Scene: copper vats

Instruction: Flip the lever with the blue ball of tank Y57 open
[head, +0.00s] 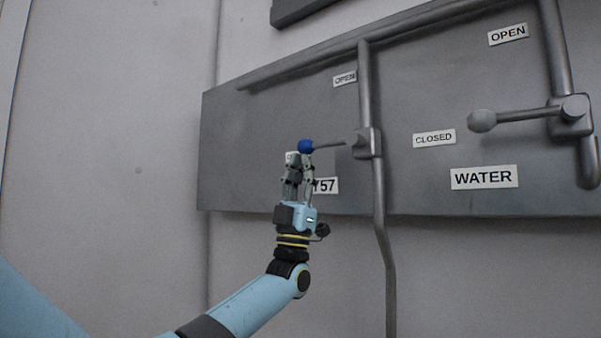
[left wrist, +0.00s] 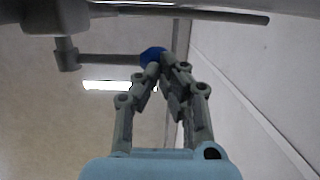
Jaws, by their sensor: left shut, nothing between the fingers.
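The lever with the blue ball (head: 305,146) sticks out to the left, about level, from its valve (head: 368,142) on a vertical pipe. The Y57 label (head: 326,185) is below it, partly hidden by my left gripper. An OPEN label (head: 344,79) is above the lever. My left gripper (head: 296,156) points up, shut and empty, with its fingertips at the underside of the ball; I cannot tell whether they touch. In the left wrist view the blue ball (left wrist: 152,54) shows just beyond the fingertips (left wrist: 160,62). My right gripper is not in view.
A second lever with a grey ball (head: 482,121) points left from its valve on the right, beside a CLOSED label (head: 433,138) and above a WATER label (head: 484,177). The grey panel (head: 245,150) backs the pipes. Space left of the blue ball is clear.

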